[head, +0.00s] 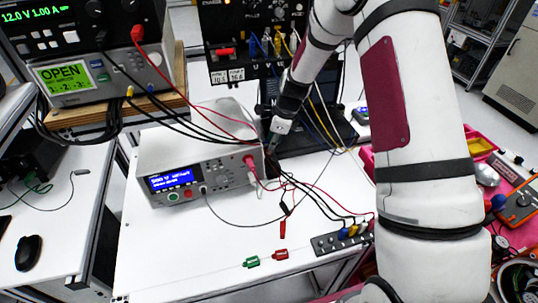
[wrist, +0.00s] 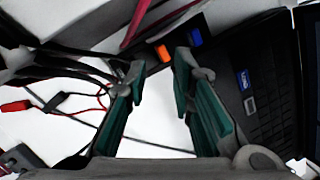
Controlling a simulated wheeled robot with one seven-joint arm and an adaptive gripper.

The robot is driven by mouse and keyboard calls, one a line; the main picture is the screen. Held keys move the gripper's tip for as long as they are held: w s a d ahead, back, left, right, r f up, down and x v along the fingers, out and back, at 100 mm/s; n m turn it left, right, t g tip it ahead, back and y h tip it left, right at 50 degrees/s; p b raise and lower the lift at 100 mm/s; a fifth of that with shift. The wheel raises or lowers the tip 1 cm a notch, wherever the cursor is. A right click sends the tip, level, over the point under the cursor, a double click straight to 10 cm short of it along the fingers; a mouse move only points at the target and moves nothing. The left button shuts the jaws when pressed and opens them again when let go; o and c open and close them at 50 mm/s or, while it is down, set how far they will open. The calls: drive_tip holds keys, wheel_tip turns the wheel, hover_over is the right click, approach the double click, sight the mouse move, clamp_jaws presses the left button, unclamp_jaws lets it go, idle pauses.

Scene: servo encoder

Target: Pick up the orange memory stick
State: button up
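The orange memory stick appears to be the small orange block (wrist: 163,52) in the wrist view, just beyond the fingertips and between them in the picture. A similar blue piece (wrist: 194,38) lies to its right, close to the black laptop (wrist: 245,85). My gripper (wrist: 160,68) is open, with teal pads spread and nothing between them. In the head view my gripper (head: 276,137) reaches down beside the laptop (head: 318,128) and behind the white bench instrument. I cannot make out the orange piece there.
A white bench instrument (head: 205,165) with a blue display stands left of my gripper. Red and black leads hang around its right side and also show in the wrist view. A grey terminal strip (head: 328,243) lies at front right. The front left tabletop is mostly clear.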

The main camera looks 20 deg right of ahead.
sight(269, 155)
drive_tip(key=shift+w+p+x, duration=0.2)
drive_tip(key=shift+p+x, duration=0.25)
drive_tip(key=shift+x, duration=2)
drive_tip(key=shift+r, duration=0.1)
clamp_jaws()
